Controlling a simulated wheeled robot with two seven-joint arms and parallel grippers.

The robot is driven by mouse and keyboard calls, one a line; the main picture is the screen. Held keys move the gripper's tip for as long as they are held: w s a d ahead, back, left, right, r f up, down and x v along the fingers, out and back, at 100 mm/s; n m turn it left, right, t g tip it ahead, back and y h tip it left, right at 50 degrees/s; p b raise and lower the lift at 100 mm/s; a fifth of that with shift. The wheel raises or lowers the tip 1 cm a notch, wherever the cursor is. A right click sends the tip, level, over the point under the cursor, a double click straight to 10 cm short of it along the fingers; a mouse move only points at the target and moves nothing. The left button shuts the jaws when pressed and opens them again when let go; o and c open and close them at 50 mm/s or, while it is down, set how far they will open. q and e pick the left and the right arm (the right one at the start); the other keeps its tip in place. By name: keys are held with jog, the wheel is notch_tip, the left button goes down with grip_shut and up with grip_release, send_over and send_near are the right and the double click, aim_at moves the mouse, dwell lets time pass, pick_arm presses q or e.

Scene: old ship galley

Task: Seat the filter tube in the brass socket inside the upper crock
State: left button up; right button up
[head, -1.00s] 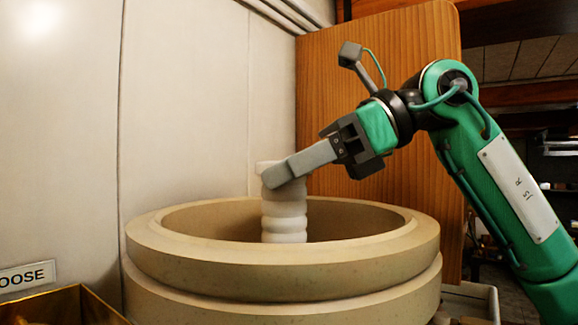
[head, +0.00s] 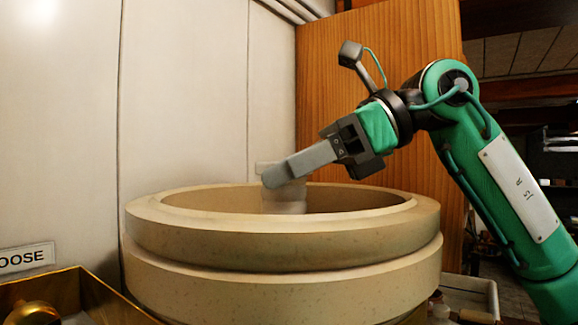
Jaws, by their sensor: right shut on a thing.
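The upper crock (head: 285,240) is a wide beige stone ring, its opening facing up, in the middle of the head view. The white filter tube (head: 285,200) stands roughly upright in the crock's opening. Its lower part is hidden behind the crock's near rim. My right gripper (head: 275,178) reaches in from the right and is shut on the tube near its top, just above the rim. The brass socket is hidden inside the crock, so I cannot tell whether the tube touches it. My left gripper is not in view.
A brass-coloured open box (head: 75,290) stands at the lower left, close to the crock, with a round brass piece (head: 35,312) inside. A pale wall panel (head: 60,120) and a wooden board (head: 380,50) stand behind. A light tray (head: 470,295) is at the lower right.

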jog(key=shift+f, duration=0.3)
jog(key=o, duration=1.1)
jog(key=shift+o, duration=0.2)
